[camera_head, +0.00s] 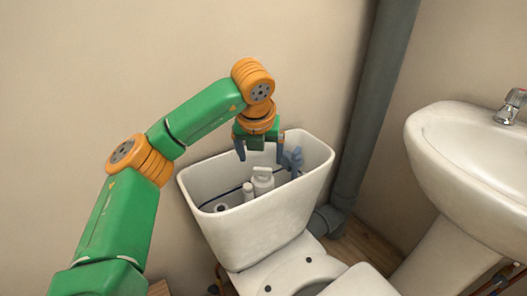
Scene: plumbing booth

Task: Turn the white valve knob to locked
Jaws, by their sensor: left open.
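My left gripper (260,157) points down over the open toilet cistern (238,235), its two fingers apart and nothing between them. Just below the fingertips, inside the cistern, stands a white fitting (263,181) with a small flat top. I cannot tell for certain whether this is the white valve knob, nor which way it is turned. A gap seems to remain between the fingers and the fitting. My right gripper is not in view.
A blue-grey part (292,159) stands at the cistern's right rear, close to one finger. A grey pipe (376,95) rises behind, a washbasin (465,160) is at right, and the toilet seat (298,270) is in front.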

